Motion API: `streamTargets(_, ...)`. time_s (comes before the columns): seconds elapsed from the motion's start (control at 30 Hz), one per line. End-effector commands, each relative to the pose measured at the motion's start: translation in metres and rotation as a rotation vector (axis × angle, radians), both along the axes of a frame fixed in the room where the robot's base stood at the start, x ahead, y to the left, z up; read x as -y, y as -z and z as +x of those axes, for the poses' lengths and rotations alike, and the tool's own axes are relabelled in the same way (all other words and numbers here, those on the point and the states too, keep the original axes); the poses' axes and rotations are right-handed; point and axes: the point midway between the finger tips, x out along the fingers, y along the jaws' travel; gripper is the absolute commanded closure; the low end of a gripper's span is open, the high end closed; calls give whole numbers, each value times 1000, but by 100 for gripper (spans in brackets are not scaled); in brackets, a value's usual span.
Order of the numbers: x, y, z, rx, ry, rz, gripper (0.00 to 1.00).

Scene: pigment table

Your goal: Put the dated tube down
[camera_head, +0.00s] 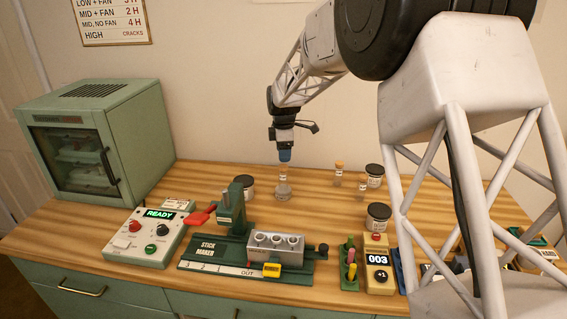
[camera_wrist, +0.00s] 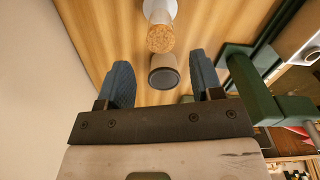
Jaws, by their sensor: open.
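My gripper (camera_head: 285,155) is open and empty, pointing down with blue fingertips. Directly below it, apart from the fingers, a small clear tube (camera_head: 283,189) with a pale label stands upright on the wooden table. In the wrist view my open fingers (camera_wrist: 160,66) frame a dark-lidded jar (camera_wrist: 163,77), and a cork-topped tube (camera_wrist: 160,36) shows ahead of them, not between them. Two more corked tubes, one at the back (camera_head: 338,174) and one nearer (camera_head: 362,186), stand to the right. Any date on the labels is too small to read.
A dark-lidded jar (camera_head: 246,187) stands left of the tube; two more, (camera_head: 375,175) and (camera_head: 378,216), stand right. The green stick maker (camera_head: 225,252) is in front, beside a control box (camera_head: 150,238) reading READY. A counter (camera_head: 377,270) reads 003. Bare wood surrounds the tube's right side.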

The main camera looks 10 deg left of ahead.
Motion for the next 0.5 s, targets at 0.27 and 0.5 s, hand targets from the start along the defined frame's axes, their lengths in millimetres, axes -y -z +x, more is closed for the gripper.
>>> streamTargets(0.27, 0, -24, 0, 0, 0, 0, 40)
streamTargets(0.5, 0, -27, 0, -1, 0, 0, 40)
